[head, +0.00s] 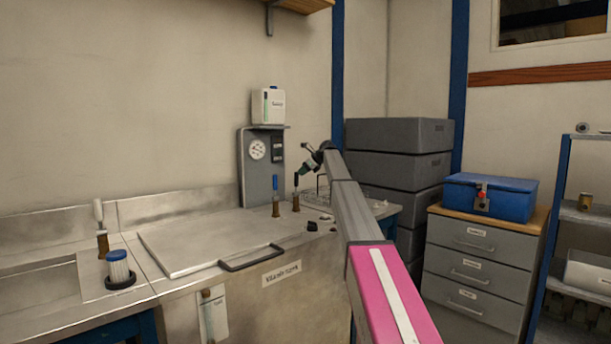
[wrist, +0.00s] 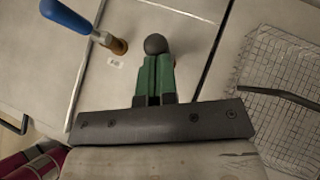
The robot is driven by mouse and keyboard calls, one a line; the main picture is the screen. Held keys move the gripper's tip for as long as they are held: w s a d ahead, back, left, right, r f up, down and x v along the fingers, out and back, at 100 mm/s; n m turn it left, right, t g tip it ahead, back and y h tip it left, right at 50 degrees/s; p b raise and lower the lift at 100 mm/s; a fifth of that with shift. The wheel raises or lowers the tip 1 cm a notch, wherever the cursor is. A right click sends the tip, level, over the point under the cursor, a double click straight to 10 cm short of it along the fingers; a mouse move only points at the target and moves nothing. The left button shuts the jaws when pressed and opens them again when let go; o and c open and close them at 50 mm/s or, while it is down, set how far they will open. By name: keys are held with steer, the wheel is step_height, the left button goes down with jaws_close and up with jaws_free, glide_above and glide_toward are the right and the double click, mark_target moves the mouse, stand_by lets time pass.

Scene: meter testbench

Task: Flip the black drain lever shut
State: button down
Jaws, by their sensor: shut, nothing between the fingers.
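The black drain lever (head: 296,182) stands upright on a brass fitting towards the back right of the metal bench in the head view. In the wrist view a round black end (wrist: 155,43), which looks like its tip seen end-on, sits right at my fingertips. My gripper (head: 307,168) is close above and to the right of the lever in the head view. Its green fingers (wrist: 156,60) are shut together with nothing between them. I cannot tell whether they touch the lever. The lever's lower part is hidden in the wrist view.
A blue-handled lever (head: 275,184) stands just left of the black one and also shows in the wrist view (wrist: 68,16). A wire basket (wrist: 278,95) lies to the right. A grey gauge panel (head: 258,168) stands behind. A flat lid (head: 205,240) covers the bench further left.

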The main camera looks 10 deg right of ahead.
steer(key=shift+w+a+r, duration=0.1)
steer(key=shift+w+a, duration=0.1)
steer(key=shift+w, duration=0.05)
stand_by(0.4)
steer(key=d+f+v, duration=0.1)
steer(key=v, duration=1.2)
steer(key=shift+d, duration=0.15)
steer(key=shift+s+f, duration=0.1)
steer(key=shift+f, duration=0.1)
